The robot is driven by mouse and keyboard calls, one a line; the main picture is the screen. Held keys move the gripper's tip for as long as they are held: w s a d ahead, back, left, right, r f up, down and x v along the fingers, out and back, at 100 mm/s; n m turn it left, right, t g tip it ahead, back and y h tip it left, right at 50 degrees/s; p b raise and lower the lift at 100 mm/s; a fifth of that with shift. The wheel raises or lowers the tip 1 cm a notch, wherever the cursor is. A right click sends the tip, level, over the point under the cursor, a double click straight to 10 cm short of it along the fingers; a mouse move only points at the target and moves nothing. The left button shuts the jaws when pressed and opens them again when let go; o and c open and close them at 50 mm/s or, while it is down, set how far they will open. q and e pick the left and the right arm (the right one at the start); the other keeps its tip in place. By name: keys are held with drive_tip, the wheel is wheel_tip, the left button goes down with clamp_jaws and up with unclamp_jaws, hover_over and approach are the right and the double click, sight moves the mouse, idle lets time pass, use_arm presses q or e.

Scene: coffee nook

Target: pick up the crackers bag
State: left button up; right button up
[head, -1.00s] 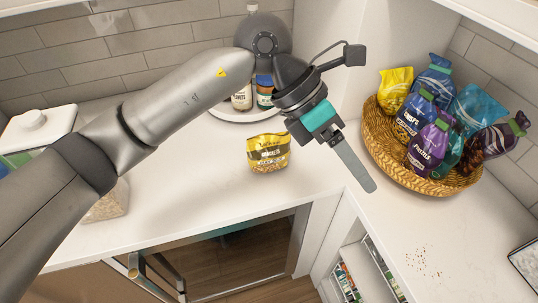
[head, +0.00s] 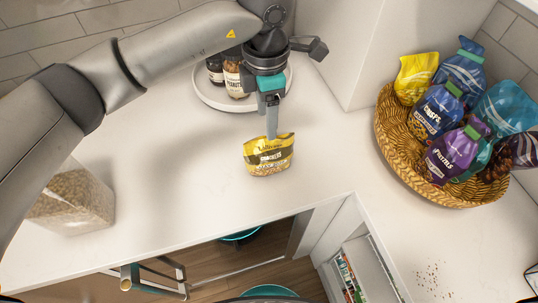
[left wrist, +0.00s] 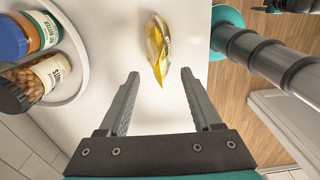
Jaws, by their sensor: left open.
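The yellow crackers bag (head: 268,156) stands on the white counter in the middle of the head view. It also shows in the left wrist view (left wrist: 158,50), seen from above as a narrow yellow and white shape. My left gripper (head: 271,135) points down at the bag's top edge in the head view. The right gripper is not in view.
A wicker basket (head: 398,150) with several snack bags stands at the right. A white round tray (head: 222,104) with jars is behind the bag. A clear container (head: 75,197) stands at the left. Crumbs (head: 430,277) lie at the lower right. The counter around the bag is clear.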

sight(269, 143)
use_arm(q)
wheel_tip(269, 143, down, 3)
drive_tip(key=shift+w+f, duration=0.1)
drive_tip(key=shift+f, duration=0.1)
drive_tip(key=f, duration=0.1)
drive_tip(key=f+p, duration=0.1)
drive_tip(key=f, duration=0.1)
drive_tip(key=shift+w+d+f, duration=0.1)
drive_tip(key=shift+d+f, duration=0.1)
drive_tip(key=shift+f, duration=0.7)
drive_tip(key=shift+c, duration=0.5)
clamp_jaws()
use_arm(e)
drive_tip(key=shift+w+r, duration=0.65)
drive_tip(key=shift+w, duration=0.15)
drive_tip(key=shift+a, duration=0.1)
